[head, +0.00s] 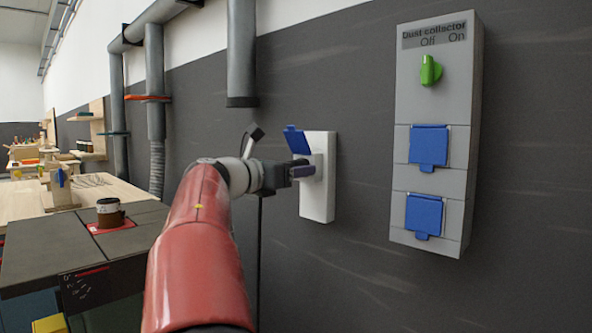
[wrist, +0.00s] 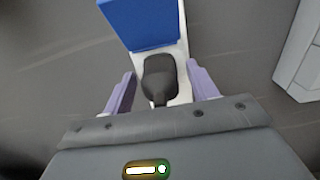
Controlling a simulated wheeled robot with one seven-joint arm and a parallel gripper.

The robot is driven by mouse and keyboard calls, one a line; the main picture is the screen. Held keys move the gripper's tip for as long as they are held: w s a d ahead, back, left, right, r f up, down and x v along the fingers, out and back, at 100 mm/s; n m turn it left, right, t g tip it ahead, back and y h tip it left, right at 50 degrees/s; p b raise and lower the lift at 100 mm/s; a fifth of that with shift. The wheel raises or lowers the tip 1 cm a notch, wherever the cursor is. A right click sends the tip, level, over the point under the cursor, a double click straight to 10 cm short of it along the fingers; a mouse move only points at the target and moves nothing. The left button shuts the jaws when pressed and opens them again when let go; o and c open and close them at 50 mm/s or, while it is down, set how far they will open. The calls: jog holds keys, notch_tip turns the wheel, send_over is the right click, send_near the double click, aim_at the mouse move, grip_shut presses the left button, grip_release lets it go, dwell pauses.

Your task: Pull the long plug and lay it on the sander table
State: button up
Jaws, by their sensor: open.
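The black plug (wrist: 160,72) sits in a white wall socket (head: 318,205) with its blue lid (head: 295,139) raised. The socket also shows in the wrist view (wrist: 183,97), with the blue lid (wrist: 140,22) above the plug. My gripper (head: 304,171) is at the socket, its purple fingers (wrist: 160,82) open, one on each side of the plug with visible gaps. In the head view my gripper hides most of the plug. The dark sander table (head: 38,250) stands at the lower left, with a brown sanding drum (head: 110,211) on a red insert (head: 110,228).
A grey dust collector box (head: 437,108) with a green switch (head: 430,71) and two blue-lidded sockets is on the wall at right. A grey pipe (head: 241,55) hangs above my arm. A wooden bench (head: 110,187) stands behind the sander table. The sander table's near left top is bare.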

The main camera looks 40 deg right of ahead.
jog(key=shift+c, duration=0.5)
grip_shut()
jog(key=shift+s+a+b, duration=0.15)
jog(key=shift+a+b, duration=0.5)
jog(key=shift+a, duration=0.85)
jog(key=shift+s+a+b, duration=0.1)
jog(key=shift+a+b, duration=0.55)
jog(key=shift+a, duration=0.8)
jog(key=shift+s+a+b, duration=0.15)
jog(key=shift+a+b, duration=0.25)
jog(key=shift+a, duration=0.85)
jog(key=shift+s+a+b, duration=0.1)
jog(key=shift+a+b, duration=0.3)
jog(key=shift+a, duration=0.85)
